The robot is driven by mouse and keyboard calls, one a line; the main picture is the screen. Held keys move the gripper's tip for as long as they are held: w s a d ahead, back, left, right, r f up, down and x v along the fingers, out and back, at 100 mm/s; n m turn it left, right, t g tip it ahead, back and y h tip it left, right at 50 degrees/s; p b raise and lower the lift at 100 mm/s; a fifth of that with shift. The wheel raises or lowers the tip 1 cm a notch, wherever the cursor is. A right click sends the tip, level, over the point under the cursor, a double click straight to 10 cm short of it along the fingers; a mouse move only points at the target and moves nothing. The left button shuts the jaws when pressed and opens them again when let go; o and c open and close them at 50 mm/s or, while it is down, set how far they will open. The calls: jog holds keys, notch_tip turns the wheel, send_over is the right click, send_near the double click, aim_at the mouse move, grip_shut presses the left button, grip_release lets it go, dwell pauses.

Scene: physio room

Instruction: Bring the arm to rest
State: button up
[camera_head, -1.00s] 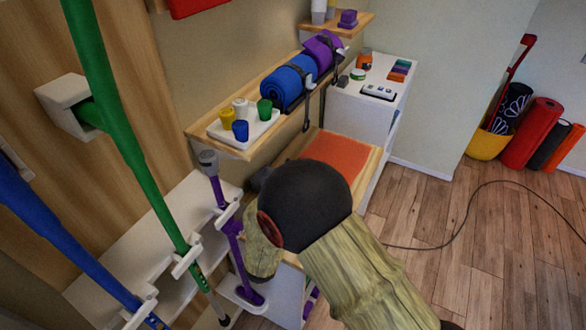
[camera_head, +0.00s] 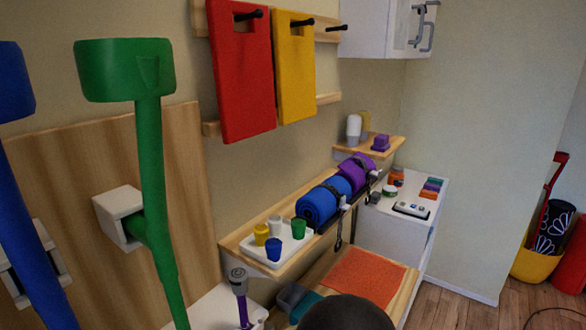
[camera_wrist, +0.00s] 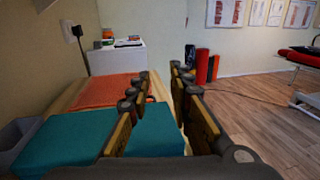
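My gripper (camera_wrist: 161,78) shows in the wrist view with its two fingers apart and nothing held between the tips. In the head view only a dark rounded part of my arm (camera_head: 346,314) shows at the bottom edge; the gripper itself is out of that picture.
An orange mat (camera_head: 362,277) lies on the low wooden shelf close to my arm. Above it, a wall shelf holds a white tray (camera_head: 262,256) of small cups and a blue roll (camera_head: 320,203). Open floor lies right.

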jog(key=s+d+m+g+y, duration=0.1)
jog(key=s+d+m+g, duration=0.1)
jog(key=s+m+g, duration=0.3)
jog(key=s+d+f+m+g+y, duration=0.1)
jog(key=s+d+m+g, duration=0.2)
jog(key=s, duration=0.4)
jog(key=s+d+m+g+y, duration=0.1)
jog(key=s+d+m+g, duration=0.1)
jog(key=s+m+g, duration=0.3)
jog(key=s+a+r+m+t+y+p, duration=0.1)
jog(key=s+a+r+m+t+y, duration=0.1)
jog(key=s+a+r+m+y, duration=0.7)
jog(key=w+d+r+m+t+y+p, duration=0.1)
jog(key=d+r+m+t, duration=0.2)
jog(key=r, duration=0.5)
jog(key=shift+d+r+m+t, duration=0.3)
jog(key=shift+r+m+t, duration=0.15)
jog(key=shift+m, duration=0.45)
jog(key=shift+c, duration=0.2)
